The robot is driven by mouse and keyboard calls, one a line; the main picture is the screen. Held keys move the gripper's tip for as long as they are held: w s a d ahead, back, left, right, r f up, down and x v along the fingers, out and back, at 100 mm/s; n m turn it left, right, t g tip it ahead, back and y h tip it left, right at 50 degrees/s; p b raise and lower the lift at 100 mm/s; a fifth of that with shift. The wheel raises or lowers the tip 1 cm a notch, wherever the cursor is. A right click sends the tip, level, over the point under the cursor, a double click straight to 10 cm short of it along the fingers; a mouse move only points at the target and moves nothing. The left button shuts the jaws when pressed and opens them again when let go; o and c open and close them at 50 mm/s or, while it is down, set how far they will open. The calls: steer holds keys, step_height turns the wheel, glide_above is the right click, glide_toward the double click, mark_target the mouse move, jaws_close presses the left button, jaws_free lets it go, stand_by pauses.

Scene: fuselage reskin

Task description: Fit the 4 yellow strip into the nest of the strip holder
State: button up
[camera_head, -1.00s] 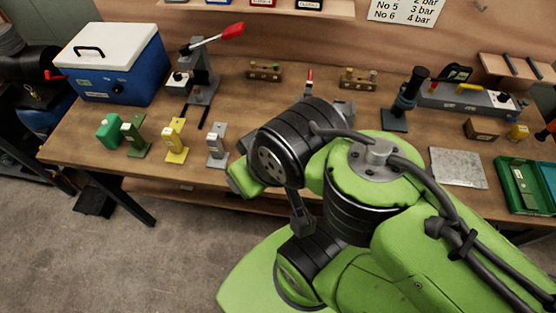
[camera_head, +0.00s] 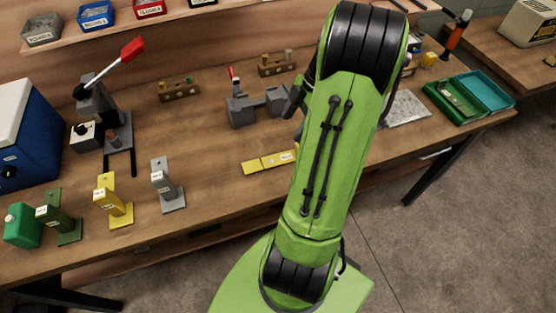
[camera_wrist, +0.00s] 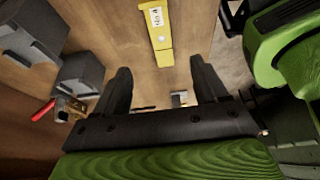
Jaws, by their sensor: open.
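A yellow strip (camera_head: 268,161) with white labels lies flat on the workbench in the head view, left of my arm; its right end is hidden behind the arm. In the wrist view a yellow strip (camera_wrist: 160,30) with a white label runs out of the top edge. My gripper (camera_wrist: 162,85) is open, its two dark fingers apart with nothing between them. The strip lies ahead of the fingertips, between their lines. My gripper is mostly hidden by my arm in the head view. I cannot tell which fixture is the strip holder.
A grey two-block fixture (camera_head: 257,107) stands behind the strip. Grey (camera_head: 167,186), yellow (camera_head: 113,202) and green (camera_head: 60,219) stands line the front left edge. A lever press (camera_head: 108,115) and blue box (camera_head: 30,135) stand farther left. Green trays (camera_head: 455,100) sit at right.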

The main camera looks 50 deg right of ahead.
mark_target(274, 160)
steer(key=b+x, duration=0.2)
steer(key=x, duration=1.1)
steer(key=shift+s, duration=0.1)
steer(key=c, duration=1.3)
step_height(274, 160, up, 10)
steer(key=shift+r+p, duration=0.1)
steer(key=shift+p, duration=0.8)
